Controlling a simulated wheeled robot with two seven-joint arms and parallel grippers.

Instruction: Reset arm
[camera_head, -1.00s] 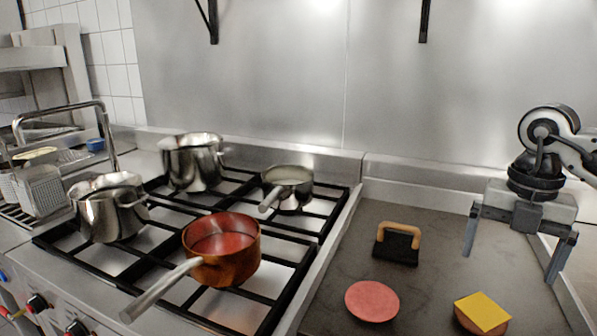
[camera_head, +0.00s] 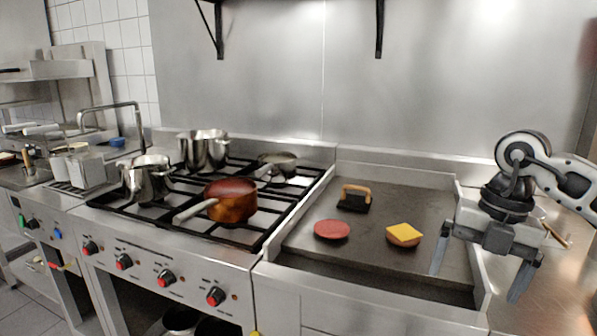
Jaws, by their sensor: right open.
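My right gripper (camera_head: 481,274) is at the right of the head view, over the right edge of the griddle. Its two fingers point down and stand wide apart, with nothing between them. My left gripper is not in view. On the dark griddle (camera_head: 392,181) lie a round pink-red patty (camera_head: 332,229) and a second patty topped with a yellow cheese slice (camera_head: 404,233). A black press with a tan handle (camera_head: 354,198) stands behind them. My gripper is to the right of all three and touches none of them.
A gas stove left of the griddle holds a copper saucepan (camera_head: 231,207), a steel pot (camera_head: 145,180), another pot (camera_head: 204,151) and a small pan (camera_head: 277,163). Fryer baskets (camera_head: 82,168) stand further left. A steel counter (camera_head: 543,290) lies to the right.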

